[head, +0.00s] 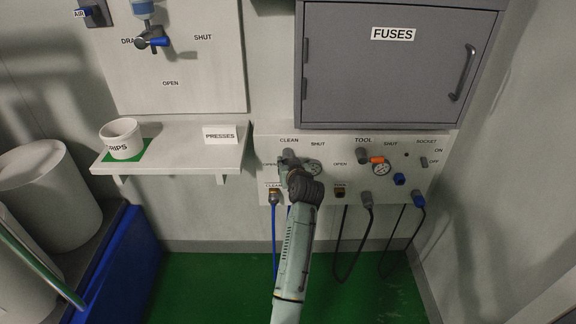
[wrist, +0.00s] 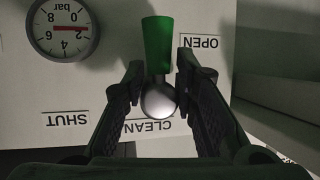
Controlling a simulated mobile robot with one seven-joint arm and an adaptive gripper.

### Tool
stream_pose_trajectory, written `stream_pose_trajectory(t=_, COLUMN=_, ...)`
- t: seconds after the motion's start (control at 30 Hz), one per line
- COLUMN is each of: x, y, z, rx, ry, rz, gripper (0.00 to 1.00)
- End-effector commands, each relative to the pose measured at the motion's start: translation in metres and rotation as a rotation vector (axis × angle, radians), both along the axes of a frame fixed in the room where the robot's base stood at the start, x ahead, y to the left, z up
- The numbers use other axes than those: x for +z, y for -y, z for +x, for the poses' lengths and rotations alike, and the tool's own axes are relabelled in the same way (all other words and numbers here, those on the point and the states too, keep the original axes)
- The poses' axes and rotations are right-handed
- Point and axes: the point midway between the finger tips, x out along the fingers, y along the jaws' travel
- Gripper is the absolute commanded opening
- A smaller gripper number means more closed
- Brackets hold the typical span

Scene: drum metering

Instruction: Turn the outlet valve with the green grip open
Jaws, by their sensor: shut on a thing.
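The outlet valve with the green grip (wrist: 157,45) is in the middle of the wrist view, which shows the panel upside down. Its silver rounded hub (wrist: 159,98) lies below the grip, and the grip points straight up in this view, towards the level of the OPEN label (wrist: 200,42). The SHUT label (wrist: 67,119) is at lower left and CLEAN is just below the hub. My gripper (wrist: 160,72) is shut on the valve, with one finger on each side of the lever. In the head view my gripper (head: 288,160) is at the CLEAN station and hides the grip.
A pressure gauge (wrist: 63,28) sits beside the valve, its needle near 2. Right of it in the head view are the TOOL valve with an orange grip (head: 377,160), another gauge and hanging hoses. The grey FUSES cabinet (head: 390,75) overhangs the panel. A shelf holds a white cup (head: 121,138).

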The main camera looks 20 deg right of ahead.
Motion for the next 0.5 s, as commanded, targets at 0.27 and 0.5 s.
stream_pose_trajectory(t=0.27, x=0.0026, y=0.0009, z=0.0005, rx=-0.002, ry=0.008, rz=0.006, gripper=0.00)
stream_pose_trajectory(t=0.5, x=0.0027, y=0.0009, z=0.0004, rx=-0.001, ry=0.006, rz=0.005, gripper=0.31)
